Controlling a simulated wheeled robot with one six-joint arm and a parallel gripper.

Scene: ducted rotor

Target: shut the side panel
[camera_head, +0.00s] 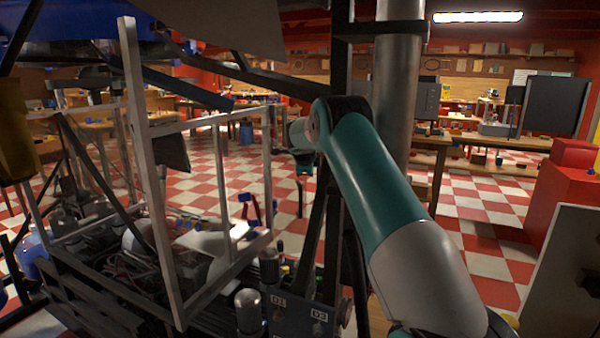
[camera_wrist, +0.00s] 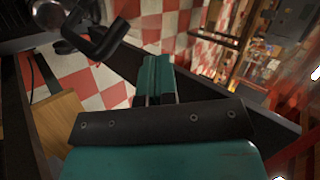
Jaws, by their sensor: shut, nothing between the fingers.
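My gripper (camera_wrist: 156,82) shows in the wrist view as two teal fingers close together, with nothing seen between them. In the head view my teal and grey arm rises from the lower right and bends over to the left; its fingertips cannot be made out there. A pale open frame (camera_head: 157,225) stands on the machine at the left of the head view. A grey flat panel (camera_head: 565,265) stands at the lower right edge, partly cut off. I cannot tell which of these is the side panel. I see no clear contact between my fingers and either one.
A dark curved bar (camera_wrist: 103,42) and a long dark beam lie close to my fingers in the wrist view. A metal post (camera_head: 397,85) rises behind my arm. A red cabinet (camera_head: 566,200) stands at the right. Checkered floor (camera_head: 480,235) is open between the machine and the benches.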

